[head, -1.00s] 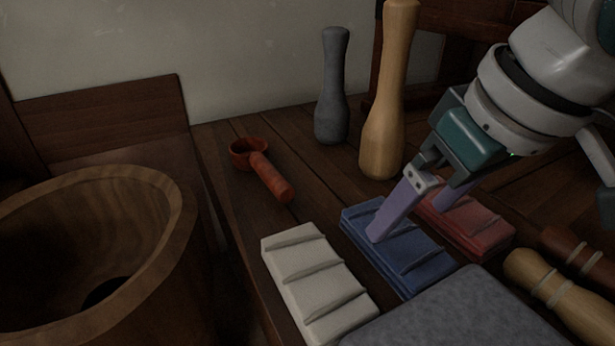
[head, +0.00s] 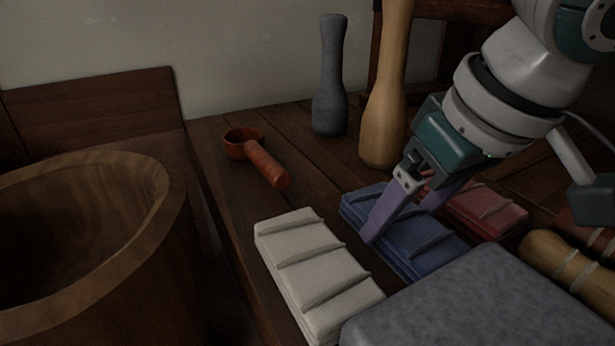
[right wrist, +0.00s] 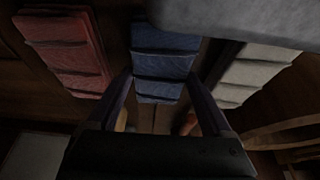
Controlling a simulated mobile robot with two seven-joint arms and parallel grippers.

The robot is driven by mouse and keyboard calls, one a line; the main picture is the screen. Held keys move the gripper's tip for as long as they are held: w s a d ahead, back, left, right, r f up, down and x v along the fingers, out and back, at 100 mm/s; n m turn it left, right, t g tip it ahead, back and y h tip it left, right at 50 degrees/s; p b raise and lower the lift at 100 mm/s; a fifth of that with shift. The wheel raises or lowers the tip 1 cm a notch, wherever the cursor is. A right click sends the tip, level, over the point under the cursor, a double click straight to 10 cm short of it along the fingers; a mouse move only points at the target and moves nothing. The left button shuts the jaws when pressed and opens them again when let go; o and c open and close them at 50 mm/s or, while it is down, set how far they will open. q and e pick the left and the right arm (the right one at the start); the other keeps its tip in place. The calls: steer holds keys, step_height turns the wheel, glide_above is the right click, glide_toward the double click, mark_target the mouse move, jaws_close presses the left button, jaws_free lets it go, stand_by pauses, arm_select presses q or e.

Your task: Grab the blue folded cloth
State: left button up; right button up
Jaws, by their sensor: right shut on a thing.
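The blue folded cloth (head: 427,238) lies on the wooden table between the white folded cloth and the red folded cloth. In the right wrist view the blue cloth (right wrist: 164,65) runs between my two fingers. My right gripper (head: 402,220) is shut on the blue cloth, with one finger along its near left side and the other on the side toward the red cloth. The far fingertip is hidden in the head view. The cloth still appears to rest on the table. My left gripper is not in view.
The white cloth (head: 312,268) and red cloth (head: 486,211) lie close on either side. A grey stone slab (head: 460,305) is at the front. A wooden tub (head: 120,260) stands left. A red scoop (head: 265,163), grey pestle (head: 329,85) and pale wooden pestle (head: 386,110) are behind.

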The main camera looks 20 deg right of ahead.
steer(key=c, duration=0.4)
steer(key=shift+c, duration=0.2)
